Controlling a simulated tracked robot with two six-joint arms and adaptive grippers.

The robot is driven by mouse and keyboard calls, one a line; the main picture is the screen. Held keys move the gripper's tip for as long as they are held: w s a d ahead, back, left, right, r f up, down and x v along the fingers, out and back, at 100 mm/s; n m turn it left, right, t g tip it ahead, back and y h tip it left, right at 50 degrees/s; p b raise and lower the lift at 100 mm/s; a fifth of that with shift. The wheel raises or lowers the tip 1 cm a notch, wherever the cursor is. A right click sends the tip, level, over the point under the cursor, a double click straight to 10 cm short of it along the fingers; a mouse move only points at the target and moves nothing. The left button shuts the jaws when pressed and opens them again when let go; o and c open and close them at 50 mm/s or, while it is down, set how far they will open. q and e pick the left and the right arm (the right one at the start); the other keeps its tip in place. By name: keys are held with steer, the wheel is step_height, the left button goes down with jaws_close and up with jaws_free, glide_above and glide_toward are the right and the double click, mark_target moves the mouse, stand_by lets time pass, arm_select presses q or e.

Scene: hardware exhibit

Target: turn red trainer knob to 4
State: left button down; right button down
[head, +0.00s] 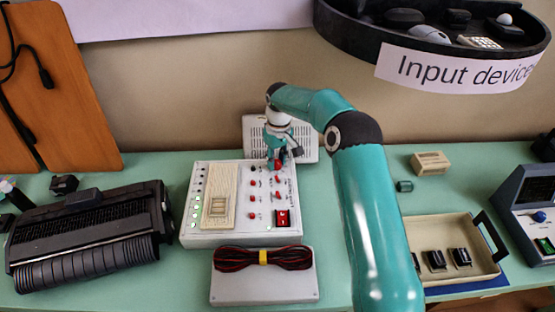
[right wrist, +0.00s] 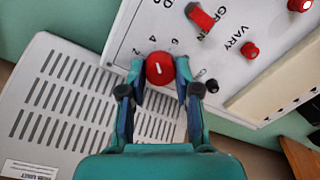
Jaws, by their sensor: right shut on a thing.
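The red knob (right wrist: 160,69) sits on the white trainer panel (right wrist: 130,35), with the printed numbers 2, 4 and 6 around its upper side in the right wrist view. The white line on its face points roughly up, near the 4. My right gripper (right wrist: 160,72) is shut on the knob, one fingertip on each side. In the head view my right gripper (head: 277,161) is at the far right corner of the trainer (head: 235,230) and partly hides the knob.
A grey slotted box (head: 309,140) stands behind the trainer. A grey box with red and black cable (head: 262,285) is in front. A black ribbed device (head: 90,240) is at left, a cream tray (head: 440,232) at right. A shelf (head: 350,30) overhangs at upper right.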

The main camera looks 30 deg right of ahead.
mark_target(279, 161)
steer(key=c, duration=0.8)
jaws_free()
steer(key=shift+s+f, duration=0.1)
steer(key=shift+s, duration=0.1)
steer(key=shift+w, duration=0.1)
steer(key=shift+r, duration=0.65)
steer(key=r, duration=1)
steer(key=shift+d+r, duration=0.3)
steer(key=shift+d, duration=0.05)
